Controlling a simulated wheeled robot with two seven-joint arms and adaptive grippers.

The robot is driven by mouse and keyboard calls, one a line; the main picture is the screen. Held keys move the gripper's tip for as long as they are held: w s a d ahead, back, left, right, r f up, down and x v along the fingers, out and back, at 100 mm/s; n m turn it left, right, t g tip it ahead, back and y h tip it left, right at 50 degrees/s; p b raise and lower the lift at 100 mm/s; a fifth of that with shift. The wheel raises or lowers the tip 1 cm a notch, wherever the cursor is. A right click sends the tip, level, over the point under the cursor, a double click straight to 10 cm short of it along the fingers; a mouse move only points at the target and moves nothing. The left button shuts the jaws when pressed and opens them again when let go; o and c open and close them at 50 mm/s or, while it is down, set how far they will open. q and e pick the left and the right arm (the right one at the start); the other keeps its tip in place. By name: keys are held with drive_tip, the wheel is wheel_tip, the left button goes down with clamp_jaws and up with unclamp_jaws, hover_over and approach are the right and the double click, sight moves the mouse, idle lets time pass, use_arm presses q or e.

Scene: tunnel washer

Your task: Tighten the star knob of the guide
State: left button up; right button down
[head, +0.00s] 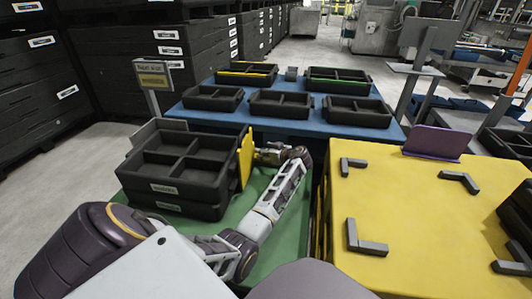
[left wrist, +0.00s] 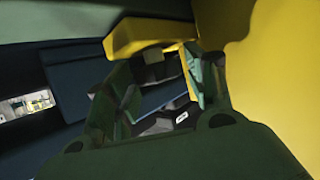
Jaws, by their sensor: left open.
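The yellow guide plate (head: 245,158) stands upright at the right side of the black divided trays (head: 172,165) in the head view. My left gripper (head: 266,153) is beside the plate's right face, at the end of my arm. The star knob cannot be made out in the head view; the gripper covers that area. In the left wrist view my left gripper (left wrist: 165,85) is open, with one finger on each side. A dark shape, perhaps the knob, shows between the fingers beneath a yellow bar (left wrist: 150,36). I cannot tell whether the fingers touch it. My right gripper is not in view.
A yellow-topped table (head: 400,180) with grey corner brackets stands close to the right of my left arm. A blue table (head: 290,130) with several black trays is behind. A sign post (head: 152,85) and stacked black crates (head: 130,45) are at left.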

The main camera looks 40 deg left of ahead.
use_arm(q)
drive_tip(key=shift+c, duration=0.6)
drive_tip(key=c, duration=0.6)
